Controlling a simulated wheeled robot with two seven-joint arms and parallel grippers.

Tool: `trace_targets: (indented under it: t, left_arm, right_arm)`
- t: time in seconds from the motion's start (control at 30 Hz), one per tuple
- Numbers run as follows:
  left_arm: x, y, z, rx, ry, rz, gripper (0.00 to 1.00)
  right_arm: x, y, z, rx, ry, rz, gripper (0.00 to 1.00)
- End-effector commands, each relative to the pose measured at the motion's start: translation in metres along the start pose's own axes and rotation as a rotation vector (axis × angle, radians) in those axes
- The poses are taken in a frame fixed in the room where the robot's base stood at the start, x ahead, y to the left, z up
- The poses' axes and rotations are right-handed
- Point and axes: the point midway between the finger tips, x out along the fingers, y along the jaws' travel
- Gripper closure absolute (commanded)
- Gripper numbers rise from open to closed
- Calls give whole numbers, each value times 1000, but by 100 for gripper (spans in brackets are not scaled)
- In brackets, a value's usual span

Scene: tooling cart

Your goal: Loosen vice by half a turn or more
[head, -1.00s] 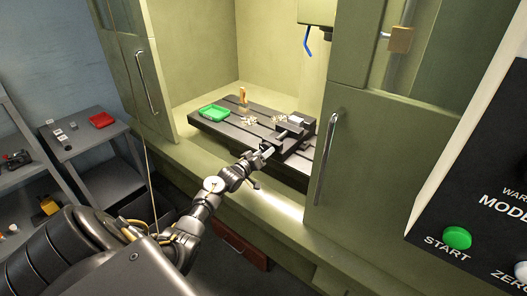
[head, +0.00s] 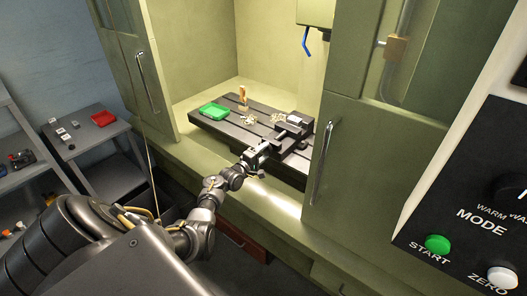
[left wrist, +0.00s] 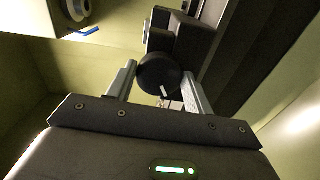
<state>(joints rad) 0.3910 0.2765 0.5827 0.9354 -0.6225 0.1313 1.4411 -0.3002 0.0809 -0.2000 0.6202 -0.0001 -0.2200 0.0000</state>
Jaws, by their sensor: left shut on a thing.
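The dark vice (head: 297,127) sits at the right front of the slotted machine table (head: 228,126). In the left wrist view its body (left wrist: 178,38) rises behind a round black knob-like handle end (left wrist: 160,72). My left gripper (head: 263,150) is at the vice's front end. In the left wrist view its two grey fingers stand on either side of the round handle, shut on it. A small pale bar shows just below the handle, partly hidden. The exact contact at the fingertips is hard to see. My right gripper is not in view.
A green tray (head: 214,111), a wooden-handled brush (head: 242,96) and pale shavings (head: 277,118) are on the machine table. Cabinet doors with handles (head: 325,160) flank the opening. A control panel (head: 470,210) is at the right, a shelf with a red tray (head: 103,118) at the left.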

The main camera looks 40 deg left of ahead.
Motion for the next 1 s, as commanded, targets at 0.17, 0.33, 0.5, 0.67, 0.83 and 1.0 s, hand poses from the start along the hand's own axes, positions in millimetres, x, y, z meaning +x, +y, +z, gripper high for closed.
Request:
trace_targets:
  t: [0.17,0.33,0.5,0.67,0.83,1.0]
  left_arm:
    - [0,2,1,-172,-1,-1,71]
    - [0,3,1,-333,-1,-1,71]
    - [0,4,0,-495,0,-1,71]
    - [0,4,0,-647,0,-2,71]
    - [0,4,-1,-798,0,-2,71]
    - [0,5,-1,-925,-1,-1,71]
  right_arm:
    - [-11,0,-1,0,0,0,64]
    - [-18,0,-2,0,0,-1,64]
    - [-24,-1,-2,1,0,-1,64]
    - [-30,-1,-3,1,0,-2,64]
    - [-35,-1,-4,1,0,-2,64]
    - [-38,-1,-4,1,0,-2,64]
